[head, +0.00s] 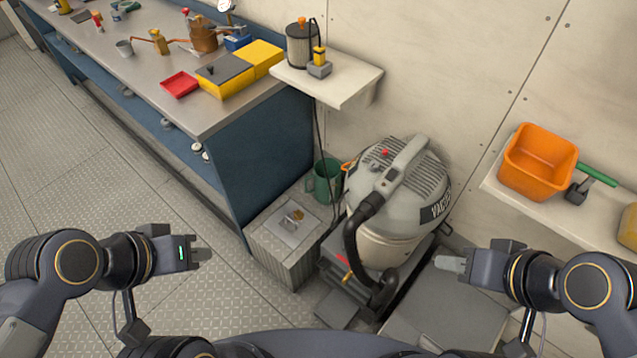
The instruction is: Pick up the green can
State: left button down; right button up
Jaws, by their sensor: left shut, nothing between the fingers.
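A green can (325,181) with a side handle stands by the wall, between the blue workbench and the vacuum. Its lower part is hidden behind a grey box, and an orange piece shows at its right. My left gripper (207,256) is shut and empty, in front of the bench and well to the left of and nearer than the can. My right gripper (440,263) is in front of the vacuum's right side, away from the can. Its fingers are seen edge-on, so I cannot tell whether they are open.
The grey box (270,243) with small items on top stands before the can. A large vacuum (396,215) with a black hose stands at its right. A wall shelf (345,88) overhangs behind. An orange bin (537,162) sits on the right shelf. The floor at left is clear.

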aim_at(321, 193)
jog(key=i+j, duration=0.25)
jog(key=j, duration=0.2)
jog(key=i+j, duration=0.25)
jog(key=j, duration=0.2)
jog(key=i+j, duration=0.25)
jog(key=j, duration=0.15)
jog(key=i+j, duration=0.25)
jog(key=j, duration=0.2)
jog(key=i+j+u, duration=0.1)
jog(key=i+j, duration=0.15)
jog(key=j, duration=0.2)
